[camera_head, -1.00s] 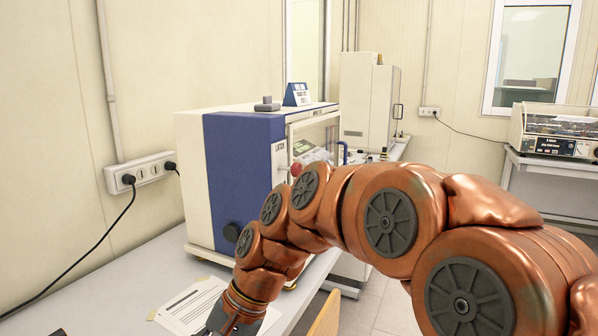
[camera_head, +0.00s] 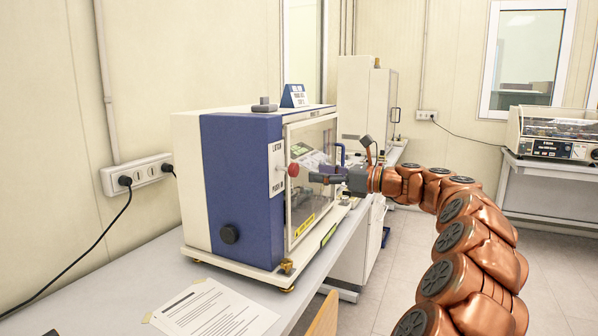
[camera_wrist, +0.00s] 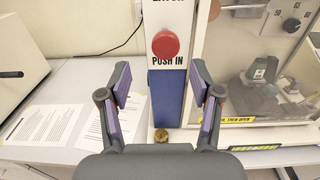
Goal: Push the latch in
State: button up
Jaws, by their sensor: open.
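The latch is a red round knob (camera_head: 294,170) on a white plate (camera_head: 278,168) at the front corner of the blue and white machine (camera_head: 240,185). In the wrist view the red knob (camera_wrist: 165,44) sits above the words "PUSH IN", upper middle. My gripper (camera_head: 312,178) is to the right of the knob in the head view, pointing at it. In the wrist view my gripper (camera_wrist: 162,88) is open and empty, its two fingers spread left and right below the knob. A gap seems to remain between fingers and knob, but its depth is hard to tell.
The machine's clear door (camera_head: 312,175) is beside the knob, with a handle (camera_head: 341,155). Papers (camera_head: 215,308) lie on the table (camera_head: 165,262) in front. A wooden chair back (camera_head: 325,318) stands at the bottom. The floor to the right is open.

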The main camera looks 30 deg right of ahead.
aim_at(297, 169)
jog(key=shift+w+d+p+x, duration=0.1)
jog(key=shift+p+x, duration=0.1)
jog(key=shift+x, duration=1)
jog(key=shift+w+d+p+x, duration=0.1)
jog(key=shift+p+x, duration=0.1)
jog(key=shift+x, duration=1.05)
jog(key=shift+d+p+x, duration=0.15)
jog(key=shift+p+x, duration=0.05)
jog(key=shift+x, duration=1)
jog(key=shift+r, duration=0.15)
jog(key=shift+c, duration=0.2)
grip_shut()
